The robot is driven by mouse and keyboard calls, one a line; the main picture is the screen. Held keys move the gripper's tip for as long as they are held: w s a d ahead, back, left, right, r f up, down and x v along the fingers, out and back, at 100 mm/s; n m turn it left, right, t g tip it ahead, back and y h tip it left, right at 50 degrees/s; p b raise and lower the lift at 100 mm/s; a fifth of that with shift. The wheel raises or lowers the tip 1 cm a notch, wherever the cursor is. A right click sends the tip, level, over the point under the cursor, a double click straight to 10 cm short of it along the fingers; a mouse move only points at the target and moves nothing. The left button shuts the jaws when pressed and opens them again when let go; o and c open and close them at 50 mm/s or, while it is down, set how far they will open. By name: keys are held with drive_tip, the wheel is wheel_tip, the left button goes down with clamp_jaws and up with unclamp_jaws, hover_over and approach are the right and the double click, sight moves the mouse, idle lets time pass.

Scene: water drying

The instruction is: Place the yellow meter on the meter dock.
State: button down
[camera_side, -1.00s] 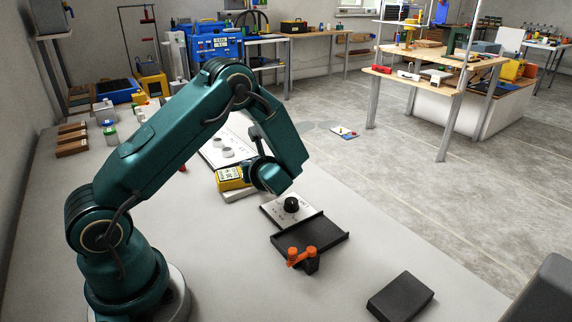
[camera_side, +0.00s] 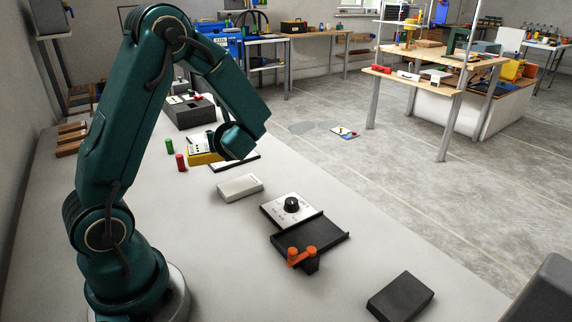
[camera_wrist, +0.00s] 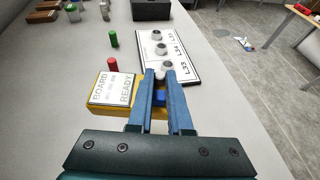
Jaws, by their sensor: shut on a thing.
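The yellow meter (camera_side: 204,157) is at my gripper (camera_side: 230,155) in the side view, above or beside the white board. In the wrist view the meter (camera_wrist: 88,109) has a face reading "BOARD READY". My gripper's blue fingers (camera_wrist: 164,76) are shut on the meter's right part, with yellow and blue showing between them. The side view does not show clearly how high the meter is above the bench. A pale, low block (camera_side: 240,187) stands empty on the bench in front of the gripper. I cannot tell which thing is the meter dock.
The white board (camera_wrist: 191,72) carries several grey-white cups. Green (camera_wrist: 113,38) and red (camera_wrist: 112,64) cylinders stand left of it, and a dark box (camera_side: 188,117) behind. A knobbed plate (camera_side: 275,208), black tray (camera_side: 325,238) with orange clamp, and dark slab (camera_side: 400,297) lie nearer.

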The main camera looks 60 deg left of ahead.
drive_tip(key=s+r, duration=0.1)
drive_tip(key=s+a+r, duration=0.1)
drive_tip(key=s, duration=0.1)
drive_tip(key=s+a+r, duration=0.1)
drive_tip(key=shift+s+a+r, duration=0.1)
drive_tip(key=shift+s+a, duration=0.1)
drive_tip(key=shift+s, duration=0.15)
drive_tip(key=shift+r, duration=0.2)
drive_tip(key=w+d+r+m+t, duration=0.2)
drive_tip(key=d+r, duration=0.1)
drive_tip(key=shift+w+d+r+h, duration=0.15)
drive_tip(key=shift+w+d+h, duration=0.15)
drive_tip(key=shift+w, duration=0.1)
drive_tip(key=shift+w+d+r+m+t+h, duration=0.7)
drive_tip(key=shift+d+m+t+h, duration=1.95)
drive_tip(key=shift+d, duration=2.8)
drive_tip(key=shift+w+d+r+m+t+h, duration=0.3)
drive_tip(key=shift+w+d+m+t+h, duration=1)
drive_tip(key=shift+d+m+h, duration=3.3)
drive_tip(key=n+g+y, duration=1.3)
drive_tip(key=n+y, duration=0.3)
drive_tip(key=n, duration=0.3)
hover_over(212, 221)
wheel_tip(212, 221, down, 9)
drive_tip(key=shift+f, duration=4.55)
